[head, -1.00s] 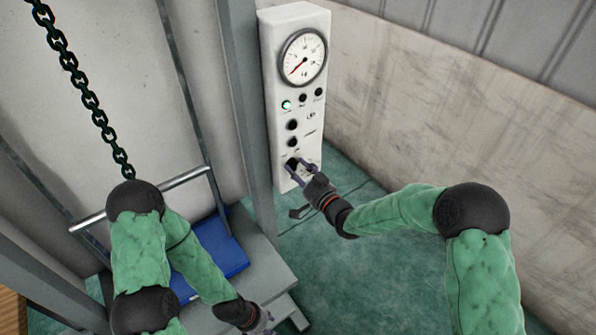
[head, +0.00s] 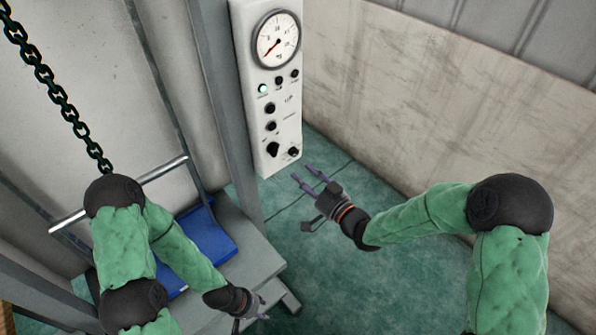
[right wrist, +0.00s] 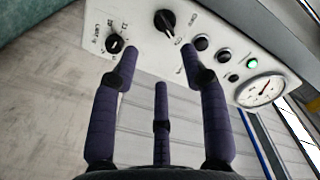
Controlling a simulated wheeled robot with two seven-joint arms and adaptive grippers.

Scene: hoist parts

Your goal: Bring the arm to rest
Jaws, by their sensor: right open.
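My right gripper (head: 312,178) is open and empty, just off the lower right of the white control panel (head: 264,110) in the head view. In the right wrist view its fingers (right wrist: 160,85) are spread with nothing between them, and the panel (right wrist: 185,50) lies beyond their tips. The panel carries a round gauge (head: 277,39), a lit green lamp (head: 263,89) and several black knobs, two of them (head: 273,149) at the bottom. My left gripper (head: 259,304) is at the bottom of the head view, low beside the grey platform; its finger opening is too small to tell.
A dark chain (head: 55,88) hangs at the left. A metal rail (head: 120,193) and a blue pad (head: 205,236) are on the grey platform (head: 262,262). A grey post (head: 222,100) stands beside the panel. The green floor (head: 330,270) at the right is clear, bounded by a wall (head: 430,120).

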